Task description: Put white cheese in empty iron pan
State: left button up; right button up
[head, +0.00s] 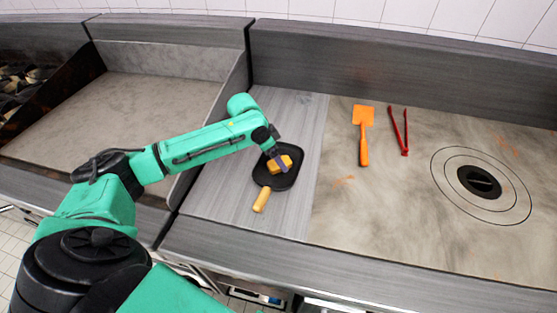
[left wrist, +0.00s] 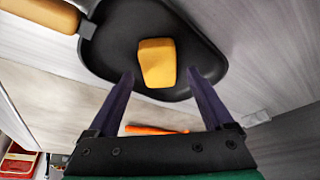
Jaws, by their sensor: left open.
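A black pan (head: 264,177) with a yellow-tan handle (head: 262,200) lies on the grey wood-look counter. A yellow-orange block (head: 272,166) lies in the pan; I see no white cheese in either view. My left gripper (head: 279,161) is over the pan, close to the block. In the left wrist view, its open purple fingers (left wrist: 161,74) point toward the block (left wrist: 157,60), one on each side of its near end. The pan (left wrist: 112,45) shows behind them. I cannot tell whether the fingers touch the block. My right gripper is out of view.
An orange spatula (head: 363,135) and red tongs (head: 401,132) lie on the griddle surface right of the pan. A round black burner fitting (head: 479,182) is farther right. A raised back wall (head: 400,72) runs behind. A walled flat basin (head: 150,105) is at left.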

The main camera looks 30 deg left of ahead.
pick_arm(q)
jog(key=b+v, duration=0.1)
jog(key=v, duration=0.9)
jog(key=shift+r, duration=0.25)
jog(key=shift+s+a, duration=0.1)
jog(key=shift+s, duration=0.05)
